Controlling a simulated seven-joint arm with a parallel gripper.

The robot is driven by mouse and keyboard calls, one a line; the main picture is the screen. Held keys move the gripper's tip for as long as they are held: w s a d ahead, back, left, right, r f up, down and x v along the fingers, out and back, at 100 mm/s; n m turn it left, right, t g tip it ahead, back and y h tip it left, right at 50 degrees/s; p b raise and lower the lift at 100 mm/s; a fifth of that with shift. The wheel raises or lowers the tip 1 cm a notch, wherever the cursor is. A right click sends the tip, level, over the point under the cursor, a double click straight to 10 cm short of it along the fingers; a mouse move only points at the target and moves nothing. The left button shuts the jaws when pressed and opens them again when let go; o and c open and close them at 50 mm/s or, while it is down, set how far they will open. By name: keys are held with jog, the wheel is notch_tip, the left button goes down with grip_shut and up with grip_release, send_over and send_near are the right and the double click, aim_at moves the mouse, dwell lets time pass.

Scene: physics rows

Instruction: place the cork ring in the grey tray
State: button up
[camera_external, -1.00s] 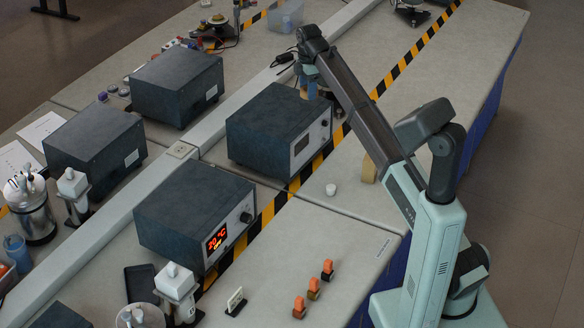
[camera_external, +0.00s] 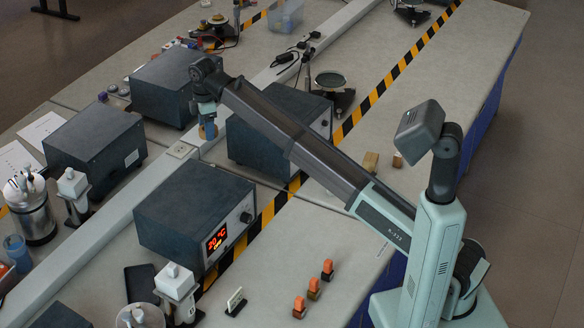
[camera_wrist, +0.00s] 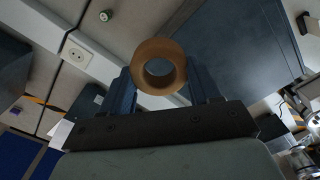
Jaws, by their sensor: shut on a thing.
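The cork ring (camera_wrist: 158,48) is a tan-brown ring with a round hole, seen close up in the wrist view. My gripper (camera_wrist: 160,82) has its two blue fingers on either side of the ring and is shut on it. In the external view my gripper (camera_external: 208,130) hangs with fingers down, left of the middle dark instrument box and in front of the back one. The ring is too small to make out clearly there. I cannot pick out a grey tray with certainty in either view.
Dark instrument boxes (camera_external: 185,210) stand close around the gripper. A pale raised channel with a socket (camera_external: 181,151) runs along the bench. Small wooden blocks (camera_external: 370,161) and several orange-topped pieces (camera_external: 327,270) lie nearer my base.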

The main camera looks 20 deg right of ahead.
jog(key=s+a, duration=1.4)
jog(key=a, duration=0.2)
send_over(141, 289)
notch_tip(141, 289, down, 17)
jog(key=shift+f, duration=5.55)
jog(key=shift+f, duration=0.15)
jog(key=o, duration=1)
notch_tip(141, 289, up, 12)
jog(key=shift+r, duration=0.15)
